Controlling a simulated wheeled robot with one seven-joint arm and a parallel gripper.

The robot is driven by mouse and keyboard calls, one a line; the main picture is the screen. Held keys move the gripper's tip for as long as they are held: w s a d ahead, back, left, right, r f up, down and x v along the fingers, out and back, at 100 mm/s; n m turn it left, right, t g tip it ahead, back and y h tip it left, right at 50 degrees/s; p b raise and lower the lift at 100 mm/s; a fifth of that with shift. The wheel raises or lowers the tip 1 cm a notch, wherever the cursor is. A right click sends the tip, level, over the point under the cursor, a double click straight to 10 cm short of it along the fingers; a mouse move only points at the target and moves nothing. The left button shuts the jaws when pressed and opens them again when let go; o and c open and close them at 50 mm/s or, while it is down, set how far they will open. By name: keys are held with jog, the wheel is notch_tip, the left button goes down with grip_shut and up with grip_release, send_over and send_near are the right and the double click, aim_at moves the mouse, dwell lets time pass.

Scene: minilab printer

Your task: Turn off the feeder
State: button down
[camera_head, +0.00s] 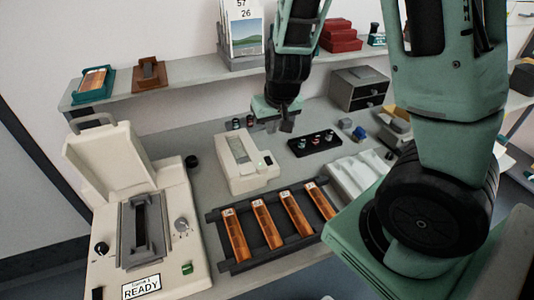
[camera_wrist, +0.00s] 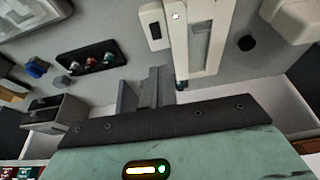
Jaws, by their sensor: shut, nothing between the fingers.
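No label marks a feeder. A white box-like device (camera_head: 240,175) with a long slot on top stands mid-table; I take it as the feeder, though I cannot be sure.
A cream machine (camera_head: 105,215) reading "READY" stands at left, lid raised, with knobs and a green switch (camera_head: 187,268). A dark rack (camera_head: 225,265) of orange-brown strips lies in front. A black tray (camera_head: 300,150) with small canisters and a white tray (camera_head: 350,178) stand at right.

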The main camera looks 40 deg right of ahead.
jog(key=b, duration=0.2)
send_near(266, 158)
jog(key=x, duration=0.5)
jog(key=shift+w, duration=0.15)
jog(key=shift+x, duration=0.75)
